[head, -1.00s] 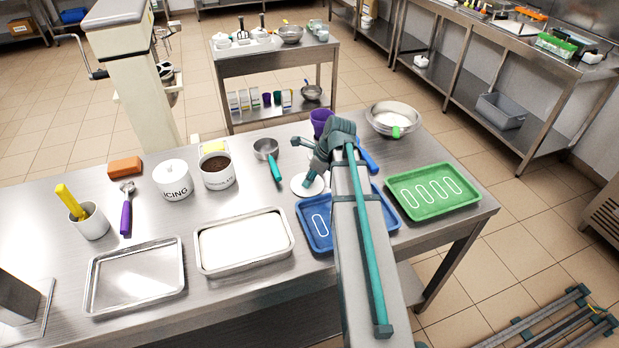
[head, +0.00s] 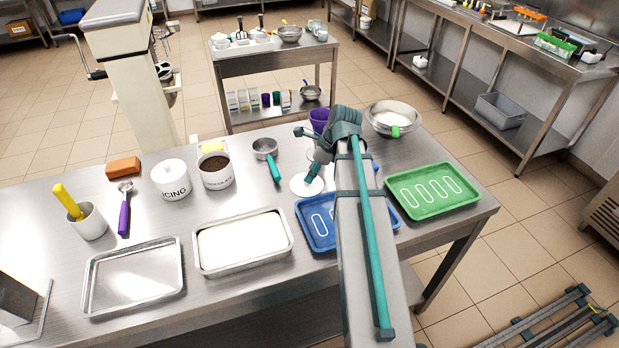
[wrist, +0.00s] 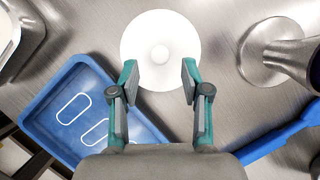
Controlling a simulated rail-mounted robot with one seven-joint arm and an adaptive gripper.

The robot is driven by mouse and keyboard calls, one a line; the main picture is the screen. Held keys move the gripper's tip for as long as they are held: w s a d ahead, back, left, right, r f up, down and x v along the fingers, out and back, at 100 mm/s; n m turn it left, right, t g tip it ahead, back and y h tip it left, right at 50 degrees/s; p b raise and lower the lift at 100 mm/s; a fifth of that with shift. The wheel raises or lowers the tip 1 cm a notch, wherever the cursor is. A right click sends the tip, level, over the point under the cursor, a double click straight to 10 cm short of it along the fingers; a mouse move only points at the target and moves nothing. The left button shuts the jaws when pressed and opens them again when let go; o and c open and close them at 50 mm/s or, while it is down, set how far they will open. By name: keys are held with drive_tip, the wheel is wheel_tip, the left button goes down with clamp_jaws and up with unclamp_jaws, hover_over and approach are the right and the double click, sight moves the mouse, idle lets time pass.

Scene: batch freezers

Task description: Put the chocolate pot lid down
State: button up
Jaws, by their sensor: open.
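The chocolate pot lid is a white disc (head: 300,187) with a round knob. It lies flat on the steel table, just behind the blue tray. In the wrist view the lid (wrist: 160,22) is centred beyond my fingers. My gripper (wrist: 159,78) is open, with its fingers apart on either side of the view and the knob between and beyond them; nothing is held. In the head view my gripper (head: 314,171) is above the lid, partly hidden by my arm. The chocolate pot (head: 218,181) stands uncovered to the left, showing brown contents.
The blue tray (head: 313,236) is close in front of the lid. A green tray (head: 408,206) and a steel bowl (head: 376,128) are to the right, a purple cup (head: 317,117) behind. A teal-handled measuring cup (head: 274,172) is near the lid's left side.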

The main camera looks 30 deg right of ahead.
drive_tip(key=b+v, duration=0.1)
drive_tip(key=v, duration=0.7)
drive_tip(key=shift+r, duration=0.2)
drive_tip(key=shift+f, duration=0.1)
drive_tip(key=p+x, duration=0.2)
drive_tip(key=x, duration=1)
drive_tip(key=shift+s+d, duration=0.1)
idle(0.4)
